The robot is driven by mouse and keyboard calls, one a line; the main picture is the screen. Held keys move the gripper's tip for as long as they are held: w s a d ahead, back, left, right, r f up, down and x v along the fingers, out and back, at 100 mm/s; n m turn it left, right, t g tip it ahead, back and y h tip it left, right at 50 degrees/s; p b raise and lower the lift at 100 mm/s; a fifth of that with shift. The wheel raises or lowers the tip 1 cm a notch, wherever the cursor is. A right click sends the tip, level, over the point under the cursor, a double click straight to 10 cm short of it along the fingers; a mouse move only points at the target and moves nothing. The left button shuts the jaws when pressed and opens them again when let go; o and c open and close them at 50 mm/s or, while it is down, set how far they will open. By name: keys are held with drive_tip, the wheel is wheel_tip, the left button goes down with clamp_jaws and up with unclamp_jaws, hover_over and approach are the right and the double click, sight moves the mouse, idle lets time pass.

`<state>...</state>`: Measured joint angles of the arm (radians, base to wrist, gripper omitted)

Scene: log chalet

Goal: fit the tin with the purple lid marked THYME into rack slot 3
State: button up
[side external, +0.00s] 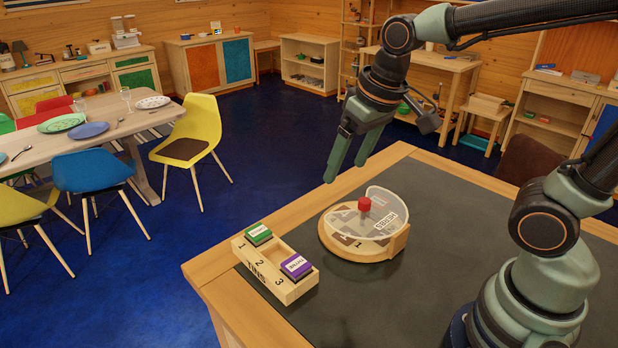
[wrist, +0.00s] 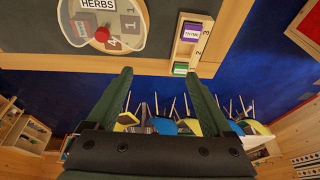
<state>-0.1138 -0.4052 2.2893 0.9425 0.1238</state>
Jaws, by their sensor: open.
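The tin with the purple lid (side external: 296,266) sits in slot 3 of the wooden rack (side external: 257,276) marked TINS. Its white label reads THYME in the wrist view (wrist: 192,33). It looks level and seated between the rack's walls. My gripper (side external: 345,173) is open and empty, raised above and behind the rack, clear of the tin. In the wrist view its spread fingers (wrist: 158,73) have nothing between them. Slot 2 of the rack looks empty.
A green-lidded tin (side external: 258,234) stands in slot 1. Beside the rack is a round wooden holder (side external: 350,248) with a clear cover marked HERBS and a red knob (side external: 364,204). The dark mat (side external: 440,230) on the table is clear towards the right.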

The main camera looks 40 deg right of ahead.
drive_tip(key=s+d+t, duration=0.1)
drive_tip(key=d, duration=0.1)
drive_tip(key=s+d+r+t, duration=0.1)
drive_tip(key=s, duration=0.1)
drive_tip(key=shift+s+d+r, duration=0.15)
drive_tip(key=shift+s+d, duration=0.1)
drive_tip(key=shift+d, duration=0.15)
idle(1.0)
